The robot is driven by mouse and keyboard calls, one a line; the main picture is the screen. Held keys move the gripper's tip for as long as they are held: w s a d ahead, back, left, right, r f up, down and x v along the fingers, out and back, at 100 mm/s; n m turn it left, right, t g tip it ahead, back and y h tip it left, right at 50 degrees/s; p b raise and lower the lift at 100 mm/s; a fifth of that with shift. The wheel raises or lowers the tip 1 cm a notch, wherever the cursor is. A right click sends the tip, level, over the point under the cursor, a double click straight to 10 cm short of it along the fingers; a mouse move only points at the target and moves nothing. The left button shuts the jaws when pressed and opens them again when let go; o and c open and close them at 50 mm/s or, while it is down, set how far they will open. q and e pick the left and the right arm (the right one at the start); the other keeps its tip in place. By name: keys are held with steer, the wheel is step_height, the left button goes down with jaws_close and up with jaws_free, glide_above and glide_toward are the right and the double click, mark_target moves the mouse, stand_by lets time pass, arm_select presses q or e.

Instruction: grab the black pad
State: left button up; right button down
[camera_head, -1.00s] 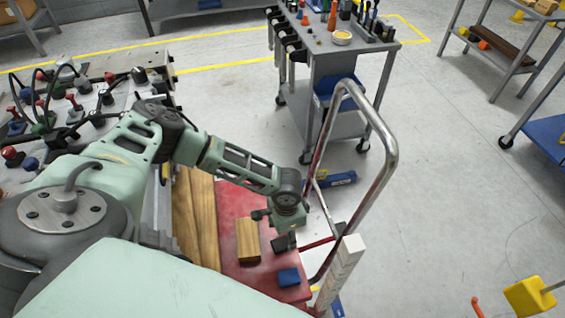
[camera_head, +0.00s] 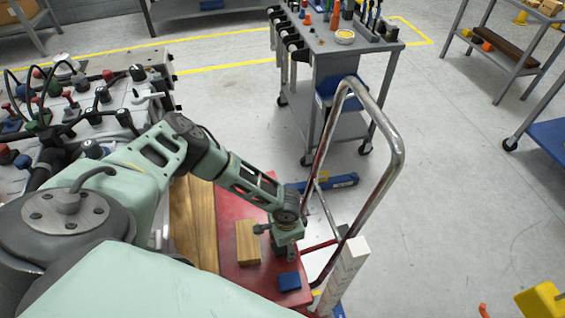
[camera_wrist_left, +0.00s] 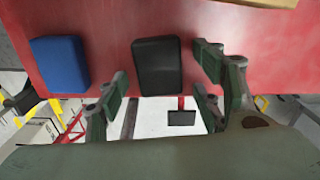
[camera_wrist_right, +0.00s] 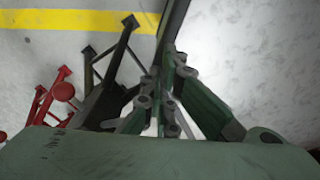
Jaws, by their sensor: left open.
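The black pad (camera_wrist_left: 158,67) lies flat on the red cart deck in the left wrist view, between a blue block (camera_wrist_left: 60,65) and the right finger. My left gripper (camera_wrist_left: 162,78) is open and empty, with one finger on each side of the pad's near part; contact cannot be made out. In the head view my left gripper (camera_head: 288,250) points down over the deck and hides most or all of the pad. My right gripper (camera_wrist_right: 163,85) shows only in its own wrist view, fingers close together over the floor, with nothing seen between them.
On the red deck (camera_head: 229,203), a wooden block (camera_head: 247,243) stands left of my left gripper and the blue block sits just below it in the picture. The cart's metal handle (camera_head: 395,150) rises close on the right. A grey tool cart (camera_head: 335,55) stands behind.

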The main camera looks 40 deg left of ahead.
arm_select(q)
steer(key=shift+c, duration=0.2)
steer(key=c, duration=1.2)
steer(key=shift+r, duration=0.15)
steer(key=shift+c, duration=0.2)
